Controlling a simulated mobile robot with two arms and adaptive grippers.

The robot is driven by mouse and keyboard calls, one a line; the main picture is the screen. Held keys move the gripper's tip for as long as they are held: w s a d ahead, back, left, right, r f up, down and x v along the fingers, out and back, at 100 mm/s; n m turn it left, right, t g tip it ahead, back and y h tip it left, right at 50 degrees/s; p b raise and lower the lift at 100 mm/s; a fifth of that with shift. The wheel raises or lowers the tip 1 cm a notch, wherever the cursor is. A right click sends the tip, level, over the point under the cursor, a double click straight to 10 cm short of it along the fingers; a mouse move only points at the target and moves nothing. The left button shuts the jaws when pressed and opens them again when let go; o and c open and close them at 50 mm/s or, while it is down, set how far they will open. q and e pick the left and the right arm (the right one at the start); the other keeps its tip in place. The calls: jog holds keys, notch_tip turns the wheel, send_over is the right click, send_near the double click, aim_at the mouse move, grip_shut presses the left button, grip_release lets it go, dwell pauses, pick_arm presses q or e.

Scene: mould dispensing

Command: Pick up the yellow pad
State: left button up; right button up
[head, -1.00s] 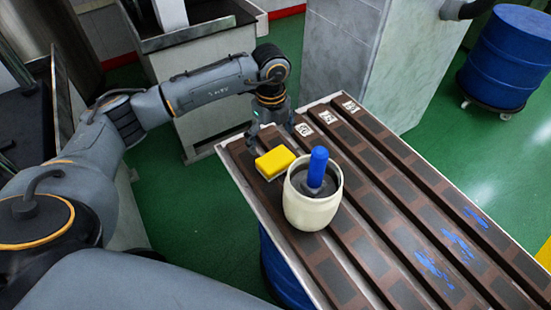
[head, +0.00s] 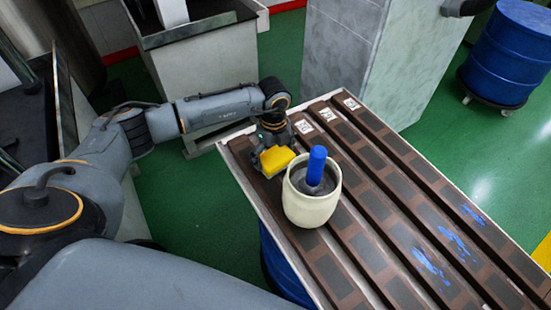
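The yellow pad (head: 277,160) is at the far left part of the slatted table, just behind and left of a cream pot. My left gripper (head: 273,153) is down at the pad, with its fingers about the pad's far side and ends. The frame does not show clearly whether the fingers press on the pad or stand a little apart from it. The pad's lower part is mostly hidden. I cannot tell whether it is lifted off the table. My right gripper is not in view.
The cream pot (head: 311,206) with a blue-handled tool (head: 316,166) stands close to the pad. The table (head: 352,217) has long brown bars, several white tags at the far end and blue smears to the right. A grey pillar (head: 385,60) and a blue drum (head: 508,52) stand behind.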

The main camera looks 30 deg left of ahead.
aim_at(274, 154)
pick_arm(q)
jog(key=c, duration=0.5)
notch_tip(274, 154, up, 10)
jog(key=shift+r+b, duration=0.1)
jog(key=shift+b, duration=0.55)
jog(key=o, duration=0.6)
jog(key=c, duration=0.4)
jog(key=shift+c, duration=0.2)
